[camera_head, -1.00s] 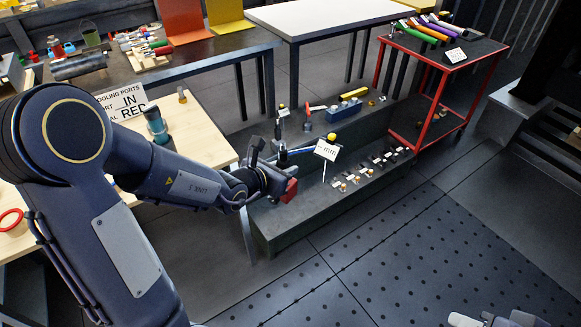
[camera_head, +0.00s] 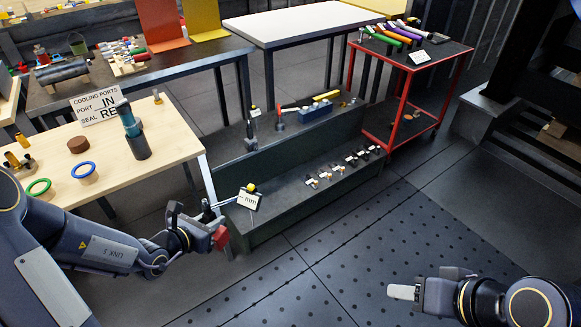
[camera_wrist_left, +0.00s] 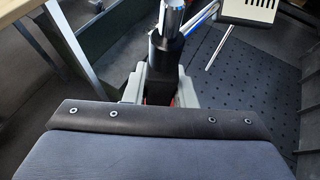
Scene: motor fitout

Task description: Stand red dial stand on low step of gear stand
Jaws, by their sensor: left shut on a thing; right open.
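My left gripper (camera_head: 207,234) is shut on the red dial stand and holds it in the air, left of the gear stand's near left end. The stand's red base (camera_head: 221,238) shows beside the fingers. Its dial, a white card-like face marked mm (camera_head: 249,200) with a yellow knob, overlaps the low step's left corner in the head view. In the left wrist view, the dark and chrome post (camera_wrist_left: 168,35) rises between the fingers, and the dial (camera_wrist_left: 249,12) is at upper right. The gear stand is dark, with a low step (camera_head: 285,208) in front. My right gripper (camera_head: 415,286) is open and empty.
Small parts (camera_head: 345,166) line the low step's back and right; its left front is bare. The upper step (camera_head: 235,140) holds a blue block (camera_head: 316,112) and tools. A wooden table (camera_head: 170,150) stands left, a red trolley (camera_head: 402,105) right.

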